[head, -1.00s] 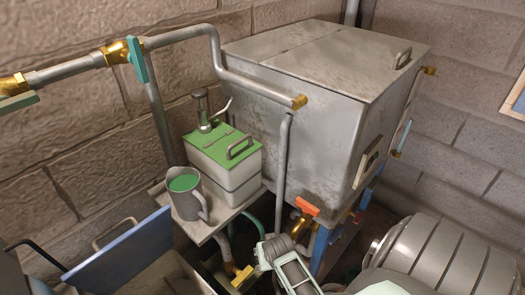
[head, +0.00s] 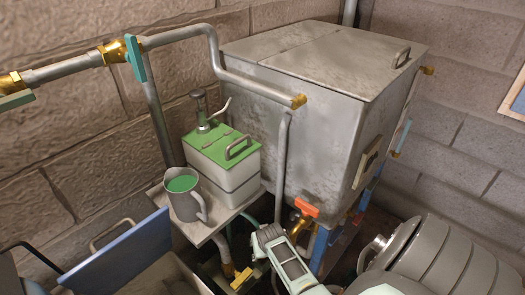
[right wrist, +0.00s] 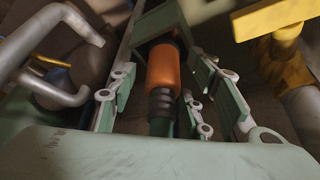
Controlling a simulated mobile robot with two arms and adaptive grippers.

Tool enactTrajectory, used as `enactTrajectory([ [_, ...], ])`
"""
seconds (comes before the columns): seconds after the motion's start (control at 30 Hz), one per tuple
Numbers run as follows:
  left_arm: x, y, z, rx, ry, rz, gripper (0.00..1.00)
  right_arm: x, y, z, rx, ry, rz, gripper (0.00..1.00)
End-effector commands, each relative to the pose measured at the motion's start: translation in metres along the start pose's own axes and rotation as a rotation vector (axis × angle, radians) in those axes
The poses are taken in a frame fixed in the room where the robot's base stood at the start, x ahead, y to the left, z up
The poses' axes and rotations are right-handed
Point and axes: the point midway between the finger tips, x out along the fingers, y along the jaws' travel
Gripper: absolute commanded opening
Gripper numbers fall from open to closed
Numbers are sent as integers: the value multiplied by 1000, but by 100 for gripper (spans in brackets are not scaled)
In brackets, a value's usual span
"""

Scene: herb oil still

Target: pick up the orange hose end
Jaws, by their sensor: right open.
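The orange hose end (right wrist: 163,72) shows in the right wrist view as an orange sleeve with a dark ribbed collar below it. It lies between the two spread fingers of my right gripper (right wrist: 165,88), with a visible gap on each side. The gripper is open and holds nothing. In the head view my right gripper (head: 268,240) is at the lower middle, beside the small shelf and below the metal tank. Its fingertips are hard to make out there, and I cannot see the hose end in that view. My left gripper is not in view.
The metal tank (head: 300,110) stands behind, with an orange-handled tap (head: 307,207) close to my right gripper. A shelf (head: 208,233) holds a grey mug (head: 184,207) and a green-topped container (head: 235,180). Pipes and a yellow part (right wrist: 275,18) crowd the right wrist view.

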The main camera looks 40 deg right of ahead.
Motion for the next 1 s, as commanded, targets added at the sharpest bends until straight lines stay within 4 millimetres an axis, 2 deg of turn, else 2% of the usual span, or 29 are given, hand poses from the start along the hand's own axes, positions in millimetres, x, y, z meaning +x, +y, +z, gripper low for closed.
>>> enactTrajectory([
  [0.1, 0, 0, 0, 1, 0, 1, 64, 0, 0, 0, 0, 0, 0, 45],
  [0.6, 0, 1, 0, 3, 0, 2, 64, 0, 0, 0, 0, 0, 0, 1],
  [1.0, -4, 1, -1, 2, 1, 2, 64, -4, 0, -1, 0, 0, 0, 0],
])
